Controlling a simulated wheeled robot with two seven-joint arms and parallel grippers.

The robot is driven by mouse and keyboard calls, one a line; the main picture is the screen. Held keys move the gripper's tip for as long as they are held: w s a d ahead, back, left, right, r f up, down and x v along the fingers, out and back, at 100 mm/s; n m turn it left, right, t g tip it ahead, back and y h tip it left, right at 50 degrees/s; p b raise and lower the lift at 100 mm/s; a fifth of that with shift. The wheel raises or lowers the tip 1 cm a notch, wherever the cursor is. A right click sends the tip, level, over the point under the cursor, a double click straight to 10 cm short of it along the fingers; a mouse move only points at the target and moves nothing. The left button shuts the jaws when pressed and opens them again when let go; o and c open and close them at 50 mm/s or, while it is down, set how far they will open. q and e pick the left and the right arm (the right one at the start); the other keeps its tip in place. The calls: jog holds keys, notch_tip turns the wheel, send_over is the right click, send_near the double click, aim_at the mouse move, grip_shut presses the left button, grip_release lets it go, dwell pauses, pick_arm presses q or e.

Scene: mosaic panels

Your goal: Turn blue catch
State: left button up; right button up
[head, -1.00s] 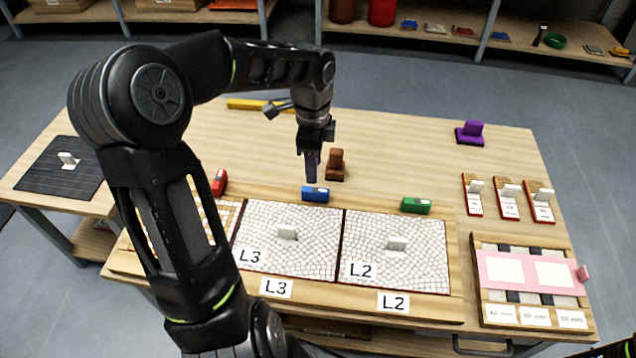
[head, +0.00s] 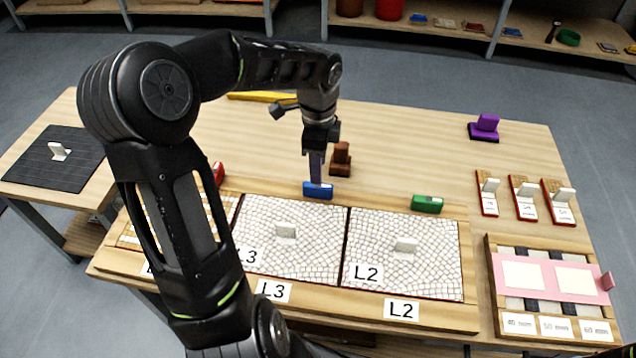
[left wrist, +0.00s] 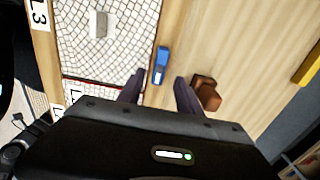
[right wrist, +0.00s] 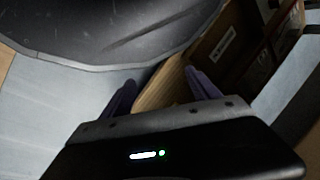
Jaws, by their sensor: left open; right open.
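The blue catch (head: 318,191) sits at the back edge of the panel frame, behind the L3 panel (head: 262,262). It is a small blue block with a pale patch on top. My left gripper (head: 317,180) points down right at the blue catch in the head view. In the left wrist view the blue catch (left wrist: 161,64) lies between the lines of the two open fingers (left wrist: 158,88), just beyond their tips; I cannot tell whether they touch it. My right gripper (right wrist: 160,90) is open and empty, away from the panels, and does not show clearly in the head view.
A brown block with an upright tab (head: 341,160) stands close behind the blue catch. A green catch (head: 427,204) is to the right, behind the L2 panel (head: 405,275), and a red catch (head: 218,174) is to the left, partly hidden by my arm. A purple block (head: 485,128) stands at the back right.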

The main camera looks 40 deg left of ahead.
aim_at(318, 190)
pick_arm(q)
notch_tip(318, 190, down, 7)
jog(key=shift+r+b, duration=0.15)
jog(key=shift+b, duration=0.75)
jog(key=shift+c, duration=0.5)
grip_shut()
